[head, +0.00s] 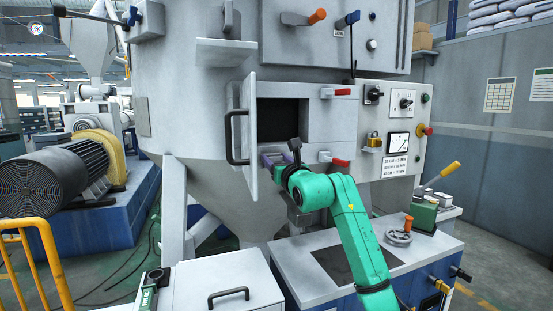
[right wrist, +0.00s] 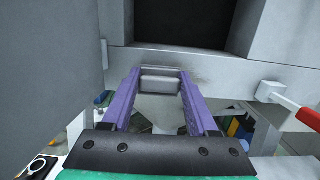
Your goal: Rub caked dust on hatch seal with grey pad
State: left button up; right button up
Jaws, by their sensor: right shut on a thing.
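The hatch (head: 279,120) on the big grey hopper is open, and its dark inside shows. Its door (head: 251,120) stands swung out to the left. In the right wrist view the pale lower frame of the hatch (right wrist: 228,68) has a faint dark smudge (right wrist: 198,66) just right of the pad. My right gripper (head: 268,159) is at this lower frame, its purple fingers shut on the grey pad (right wrist: 160,80). The pad's far edge is at the frame; whether it touches I cannot tell. The gripper hides the pad in the head view. My left gripper is out of view.
The door's black handle (head: 236,138) is left of my gripper. Red-tipped latches (head: 340,161) sit right of the hatch, one close to my right wrist. A control panel (head: 396,125) is further right. Below is a machine bench with a handwheel (head: 399,237).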

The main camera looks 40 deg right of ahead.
notch_tip(320, 180, down, 4)
jog(key=shift+w+f+b, duration=0.15)
jog(key=shift+b, duration=0.8)
grip_shut()
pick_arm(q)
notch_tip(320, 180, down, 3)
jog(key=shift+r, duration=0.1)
pick_arm(e)
jog(key=shift+r, duration=0.25)
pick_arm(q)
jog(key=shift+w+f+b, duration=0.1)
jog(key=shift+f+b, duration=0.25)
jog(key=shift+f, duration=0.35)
pick_arm(e)
jog(key=shift+f, duration=0.15)
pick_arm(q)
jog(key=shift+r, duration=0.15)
pick_arm(e)
notch_tip(320, 180, up, 10)
jog(key=p, duration=0.8)
jog(key=shift+d, duration=0.1)
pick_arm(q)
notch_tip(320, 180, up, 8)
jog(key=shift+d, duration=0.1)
pick_arm(e)
jog(key=shift+w, duration=0.15)
